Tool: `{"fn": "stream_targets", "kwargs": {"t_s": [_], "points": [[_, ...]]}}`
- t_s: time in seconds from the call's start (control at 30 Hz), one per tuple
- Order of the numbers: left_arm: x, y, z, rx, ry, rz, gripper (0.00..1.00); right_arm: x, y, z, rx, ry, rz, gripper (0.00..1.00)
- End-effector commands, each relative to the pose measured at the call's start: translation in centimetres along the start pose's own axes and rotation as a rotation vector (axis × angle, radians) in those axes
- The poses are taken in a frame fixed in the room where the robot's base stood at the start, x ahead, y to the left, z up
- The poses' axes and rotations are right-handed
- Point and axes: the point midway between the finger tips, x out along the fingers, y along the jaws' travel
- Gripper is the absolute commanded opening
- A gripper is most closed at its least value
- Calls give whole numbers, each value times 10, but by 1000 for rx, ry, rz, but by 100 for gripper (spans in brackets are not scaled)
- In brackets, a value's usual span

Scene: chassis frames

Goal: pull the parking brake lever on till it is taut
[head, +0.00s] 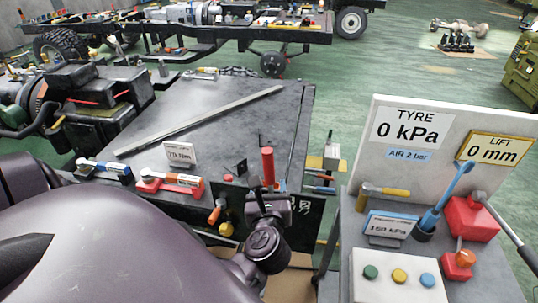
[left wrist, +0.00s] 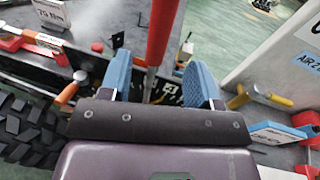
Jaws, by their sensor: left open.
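The parking brake lever, with a red grip (head: 268,165), stands nearly upright at the front edge of the dark chassis deck. In the left wrist view its red grip (left wrist: 163,28) tapers to a thin metal rod that passes between my finger pads. My left gripper (head: 268,203) is just below the red grip in the head view. In the left wrist view the gripper (left wrist: 159,82) is open, its two blue pads apart on either side of the rod, with visible gaps. The lever's foot is hidden. My right gripper is not in view.
A grey stand (head: 345,225) with tyre and lift signs, coloured buttons and tools is close on the right. Orange and yellow knobs (head: 217,212) sit left of my gripper. Torque wrenches (head: 170,182) and a long bar (head: 200,120) lie on the deck.

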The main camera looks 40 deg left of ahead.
Motion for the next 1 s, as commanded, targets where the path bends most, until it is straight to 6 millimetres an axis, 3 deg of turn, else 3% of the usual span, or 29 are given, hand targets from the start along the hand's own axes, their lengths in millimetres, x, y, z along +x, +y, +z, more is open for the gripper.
{"fn": "stream_targets", "kwargs": {"t_s": [0.27, 0.83, 1.0], "points": [[-20, 0, 0, -1, 1, 0, 57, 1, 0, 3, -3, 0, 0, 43], [-20, 0, 0, 2, 0, 0, 57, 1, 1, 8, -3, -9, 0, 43], [-20, -4, 2, 82, -15, -27, 57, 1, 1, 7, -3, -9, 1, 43]]}}
